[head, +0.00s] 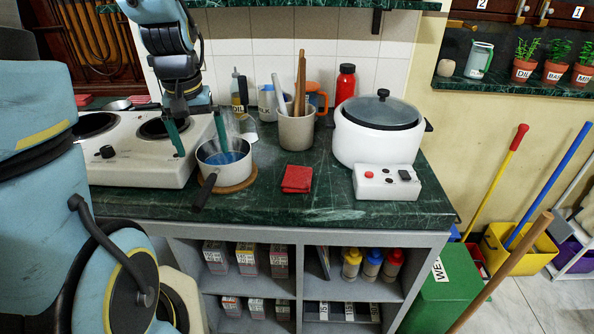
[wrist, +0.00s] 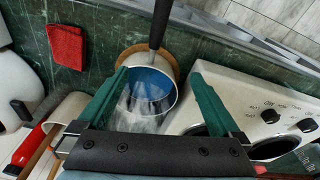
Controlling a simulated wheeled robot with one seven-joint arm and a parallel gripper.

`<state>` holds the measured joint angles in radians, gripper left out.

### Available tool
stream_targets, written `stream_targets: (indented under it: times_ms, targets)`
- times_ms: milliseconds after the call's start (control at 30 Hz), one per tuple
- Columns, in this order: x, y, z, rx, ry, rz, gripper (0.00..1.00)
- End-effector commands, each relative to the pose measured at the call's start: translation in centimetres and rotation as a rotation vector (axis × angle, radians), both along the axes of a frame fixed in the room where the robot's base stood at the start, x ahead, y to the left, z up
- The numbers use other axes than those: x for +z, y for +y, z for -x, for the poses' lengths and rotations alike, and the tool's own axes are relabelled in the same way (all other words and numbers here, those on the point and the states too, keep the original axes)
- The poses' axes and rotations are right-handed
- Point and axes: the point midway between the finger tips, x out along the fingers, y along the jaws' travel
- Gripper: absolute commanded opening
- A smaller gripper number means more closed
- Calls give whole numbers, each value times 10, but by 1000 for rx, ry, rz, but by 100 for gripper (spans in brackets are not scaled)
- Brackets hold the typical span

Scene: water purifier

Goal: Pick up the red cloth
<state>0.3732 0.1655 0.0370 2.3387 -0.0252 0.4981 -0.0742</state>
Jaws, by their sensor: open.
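The red cloth (head: 297,179) lies folded and flat on the dark green counter (head: 330,205), near the front edge. In the wrist view the red cloth (wrist: 66,47) is at the upper left, outside the space between my fingers. My gripper (head: 198,135) is open and empty, above and around the pot area, to the left of the cloth. In the wrist view my green fingers (wrist: 160,72) are spread apart, with the pot showing between and below them. The gripper is apart from the cloth.
A pot (head: 224,160) with blue inside stands on a round wooden board, left of the cloth. A utensil crock (head: 296,128) stands behind the cloth, and a white cooker (head: 378,142) at right. A white stove (head: 140,150) is at left. Counter around the cloth is clear.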

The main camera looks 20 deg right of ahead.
Motion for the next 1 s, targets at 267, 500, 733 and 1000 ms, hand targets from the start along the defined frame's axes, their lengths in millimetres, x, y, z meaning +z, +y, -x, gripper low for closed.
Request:
stream_targets:
  times_ms: [267,500,733,1000]
  targets:
    - [-2,-78,-11,-107,46,-14,100]
    - [-13,-176,3,-230,102,-51,100]
    - [-22,-212,15,-272,124,-70,100]
    - [-61,-212,15,-272,126,-72,100]
